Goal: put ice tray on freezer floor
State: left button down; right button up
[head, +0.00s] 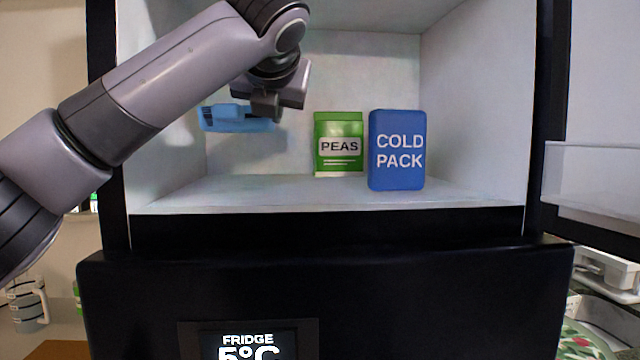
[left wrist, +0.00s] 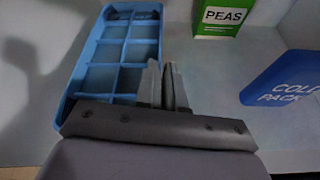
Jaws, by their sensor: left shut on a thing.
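The light blue ice tray (head: 222,121) is held inside the freezer compartment, above its floor, at the left of the head view. In the left wrist view the ice tray (left wrist: 118,48) shows its several square compartments. My left gripper (head: 266,108) is shut on the tray's edge; its fingers also show in the left wrist view (left wrist: 163,85). The freezer floor (head: 270,198) is pale and bare below the tray. My right gripper is in neither view.
A green peas bag (head: 339,165) and a blue cold pack (head: 397,172) stand on the freezer floor, right of the tray. The floor's left part is free. The compartment's side walls and an open door (head: 600,175) on the right bound the space.

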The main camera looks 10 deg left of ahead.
pick_arm(q)
jog(key=shift+w+a, duration=0.1)
jog(key=shift+w, duration=0.1)
jog(key=shift+w+f, duration=0.1)
jog(key=shift+f, duration=0.05)
send_over(272, 197)
jog(key=f, duration=0.4)
jog(key=shift+s+f, duration=0.2)
jog(key=shift+f, duration=0.1)
notch_tip(272, 197, down, 5)
jog(key=shift+r, duration=0.1)
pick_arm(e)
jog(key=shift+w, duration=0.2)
pick_arm(q)
jog(key=c, duration=1.7)
grip_release()
jog(key=shift+f, duration=0.2)
jog(key=o, duration=0.4)
jog(key=shift+o, duration=0.2)
